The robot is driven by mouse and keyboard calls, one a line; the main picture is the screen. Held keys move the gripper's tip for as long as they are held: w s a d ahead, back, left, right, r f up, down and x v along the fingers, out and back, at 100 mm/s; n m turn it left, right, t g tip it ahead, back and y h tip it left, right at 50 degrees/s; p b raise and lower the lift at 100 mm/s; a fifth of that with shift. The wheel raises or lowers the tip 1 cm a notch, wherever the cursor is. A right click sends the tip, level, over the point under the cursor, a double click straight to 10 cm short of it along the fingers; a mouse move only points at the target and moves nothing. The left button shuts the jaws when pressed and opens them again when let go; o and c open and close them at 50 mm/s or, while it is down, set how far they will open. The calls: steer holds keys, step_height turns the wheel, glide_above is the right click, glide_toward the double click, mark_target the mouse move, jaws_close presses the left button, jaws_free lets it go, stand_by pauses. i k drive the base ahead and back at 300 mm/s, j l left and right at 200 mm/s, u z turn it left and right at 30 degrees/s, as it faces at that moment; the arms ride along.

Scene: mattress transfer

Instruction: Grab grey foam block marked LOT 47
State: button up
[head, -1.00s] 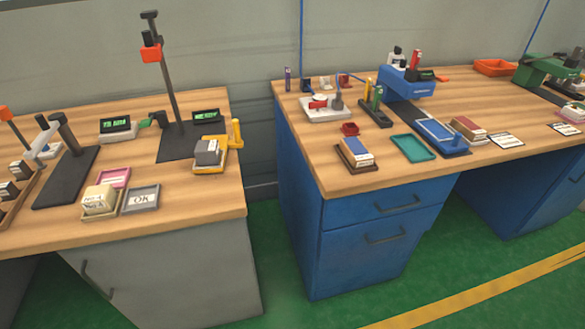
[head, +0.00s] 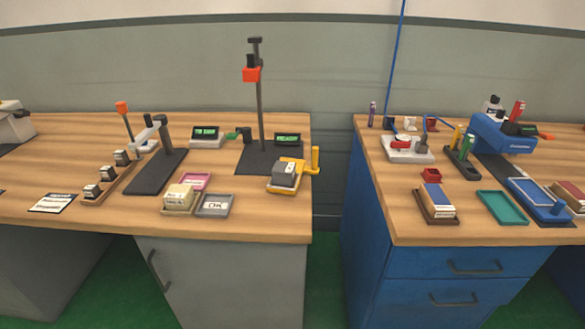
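A dark grey block (head: 285,173) with a pale lower part sits on a yellow holder (head: 296,188) near the right end of the left bench. Any lot marking on it is too small to read. A cream block (head: 178,197) with dark lettering stands on a tray further left. Several small dark-and-white blocks (head: 107,174) stand in a wooden rack at the left. My gripper is not in view.
The left bench (head: 245,230) holds a tall stand (head: 260,110), a grey OK tray (head: 215,205), a pink tray (head: 195,181) and small displays. A gap separates it from the blue bench (head: 400,290), which carries a teal tray (head: 502,207) and other items.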

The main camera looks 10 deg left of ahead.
mark_target(283, 173)
steer(key=i+j+u, duration=0.25)
steer(key=u, duration=0.15)
steer(key=i+j+u, duration=0.4)
steer(key=i+u, duration=0.55)
steer(key=k+j, duration=0.05)
